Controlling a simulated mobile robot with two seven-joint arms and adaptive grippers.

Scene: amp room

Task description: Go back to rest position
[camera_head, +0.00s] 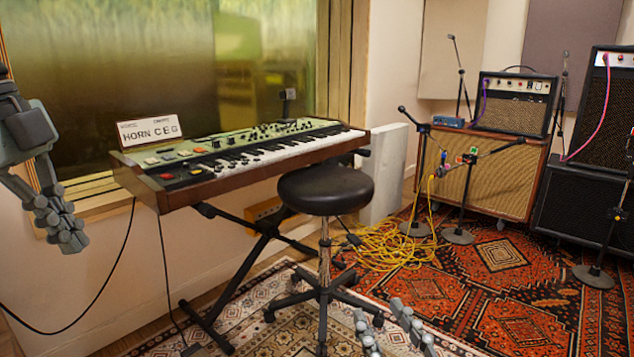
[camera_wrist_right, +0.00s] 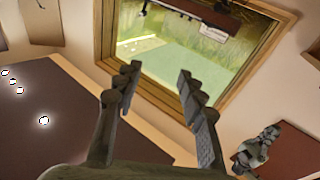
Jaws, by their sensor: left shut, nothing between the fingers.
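My left gripper (camera_head: 70,230) hangs at the left edge in the head view, in front of the wall and left of the keyboard (camera_head: 240,152). Its fingers are together with nothing between them. It also shows at the lower right of the right wrist view (camera_wrist_right: 256,150). My right gripper (camera_head: 379,310) is at the bottom of the head view, low in front of the stool (camera_head: 325,190). In the right wrist view its two fingers (camera_wrist_right: 157,72) stand apart, with nothing between them.
The keyboard rests on a black X-shaped stand and carries a sign reading "HORN CEG" (camera_head: 150,131). Yellow cables (camera_head: 395,248) lie on the rug behind the stool. Microphone stands (camera_head: 458,235) and amplifiers (camera_head: 513,103) fill the right side. Open rug (camera_head: 510,320) shows at the lower right.

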